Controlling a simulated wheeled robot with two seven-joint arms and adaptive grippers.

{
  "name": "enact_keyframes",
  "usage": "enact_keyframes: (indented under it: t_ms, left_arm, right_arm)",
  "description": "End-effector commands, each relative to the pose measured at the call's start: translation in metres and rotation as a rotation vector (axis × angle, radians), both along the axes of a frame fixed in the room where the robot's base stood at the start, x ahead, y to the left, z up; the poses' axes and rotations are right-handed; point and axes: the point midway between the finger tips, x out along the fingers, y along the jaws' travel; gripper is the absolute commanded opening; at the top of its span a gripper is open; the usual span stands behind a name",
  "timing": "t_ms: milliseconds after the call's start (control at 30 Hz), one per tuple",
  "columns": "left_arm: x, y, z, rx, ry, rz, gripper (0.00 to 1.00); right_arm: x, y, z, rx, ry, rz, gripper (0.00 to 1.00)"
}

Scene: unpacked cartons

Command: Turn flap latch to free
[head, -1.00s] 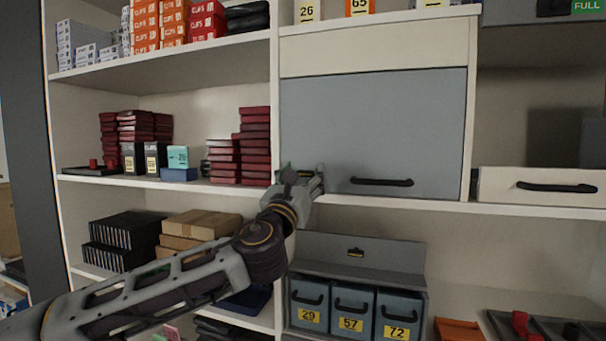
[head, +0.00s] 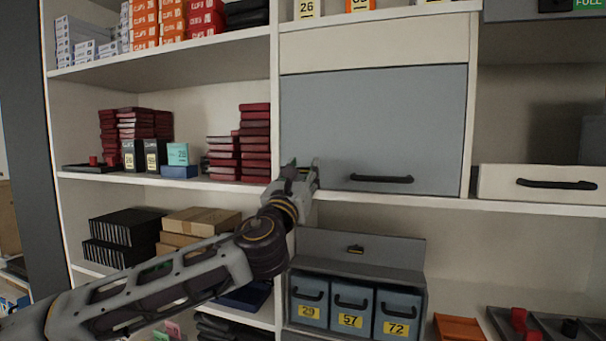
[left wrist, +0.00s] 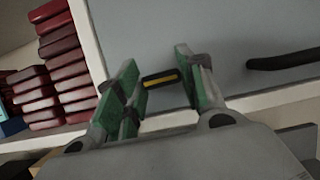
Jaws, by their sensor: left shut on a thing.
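The grey flap (head: 385,125) closes the upper middle compartment and hangs down flat, with a black bar handle (head: 381,179) near its lower edge. The flap also fills the upper part of the left wrist view (left wrist: 230,40). The flap latch (left wrist: 161,78) is a small dark bar with a yellow stripe at the flap's lower left corner. It lies roughly parallel to the handle. My left gripper (head: 304,172) is at that corner, its green-padded fingers (left wrist: 158,88) on either side of the latch and shut on it. In the head view the gripper hides the latch. My right gripper is out of view.
Below the flap stands a grey bin unit (head: 359,247) with numbered drawers. Stacks of dark red boxes (head: 254,145) sit on the shelf just left of the gripper. A white drawer (head: 538,184) is at the right. The shelf edge runs directly under the flap.

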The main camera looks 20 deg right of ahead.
Motion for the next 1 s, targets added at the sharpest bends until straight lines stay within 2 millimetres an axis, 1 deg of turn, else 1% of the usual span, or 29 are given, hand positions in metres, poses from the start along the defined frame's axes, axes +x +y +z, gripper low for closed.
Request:
enact_keyframes:
  t_ms: [167, 367, 700, 1000]
  left_arm:
    - [-0.001, -0.001, -0.001, -0.043, 0.028, -0.003, 0.15]
    - [-0.001, -0.001, -0.002, -0.137, 0.091, -0.002, 0.15]
    - [-0.001, -0.002, -0.002, -0.381, 0.257, -0.002, 0.15]
    - [-0.001, -0.003, -0.001, -0.616, 0.419, -0.002, 0.15]
  right_arm:
    - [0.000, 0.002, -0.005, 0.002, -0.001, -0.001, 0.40]
    - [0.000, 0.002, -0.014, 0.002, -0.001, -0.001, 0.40]
    - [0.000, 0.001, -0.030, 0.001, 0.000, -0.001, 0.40]
    - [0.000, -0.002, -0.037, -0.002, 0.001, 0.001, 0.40]
